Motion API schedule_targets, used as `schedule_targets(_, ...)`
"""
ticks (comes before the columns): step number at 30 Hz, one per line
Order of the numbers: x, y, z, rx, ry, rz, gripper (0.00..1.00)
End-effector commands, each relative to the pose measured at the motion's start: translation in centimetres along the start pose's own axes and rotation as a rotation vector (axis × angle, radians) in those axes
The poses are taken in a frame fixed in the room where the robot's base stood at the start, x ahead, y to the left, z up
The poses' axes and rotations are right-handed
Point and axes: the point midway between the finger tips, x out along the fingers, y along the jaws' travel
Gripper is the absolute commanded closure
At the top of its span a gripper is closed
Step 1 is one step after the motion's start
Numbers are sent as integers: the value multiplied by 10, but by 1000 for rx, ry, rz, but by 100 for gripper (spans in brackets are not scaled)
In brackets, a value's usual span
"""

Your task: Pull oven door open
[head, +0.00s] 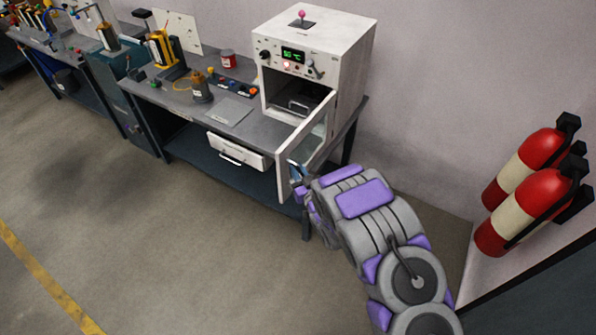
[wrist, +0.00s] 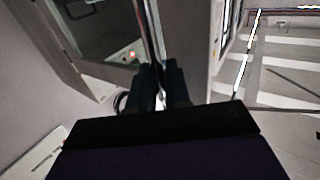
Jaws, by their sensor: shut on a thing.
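The white oven (head: 335,50) stands at the right end of the workbench, with a lit green display on its front. Its door (head: 284,174) is swung open toward me, and part of the dark inside with a metal piece shows. My gripper (head: 301,193) is at the door's outer edge, low down, mostly hidden by my arm. In the wrist view my gripper (wrist: 160,88) has its dark fingers close together on the door's edge, with the door (wrist: 153,30) running up from between them. The handle itself is hidden.
The workbench (head: 265,127) carries a pump (head: 201,88), a red can (head: 228,59) and a grey plate (head: 229,112). A white drawer (head: 238,152) sits under its top. Red fire extinguishers (head: 522,212) stand at the right wall. The floor at left is clear.

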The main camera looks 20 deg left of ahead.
Motion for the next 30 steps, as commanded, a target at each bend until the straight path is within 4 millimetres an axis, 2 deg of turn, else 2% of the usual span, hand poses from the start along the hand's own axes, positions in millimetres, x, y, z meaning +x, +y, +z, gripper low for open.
schedule_targets(5, 0, 4, -4, 0, 9, 6, 100)
schedule_targets(6, 0, 4, -4, 0, 9, 6, 80)
schedule_targets(9, -1, 5, -3, 1, 8, 5, 71)
schedule_targets(20, -7, 2, 0, 0, 0, 3, 71)
schedule_targets(26, -35, 2, -1, 0, -1, 3, 71)
schedule_targets(30, -62, 3, -1, 1, -1, 4, 71)
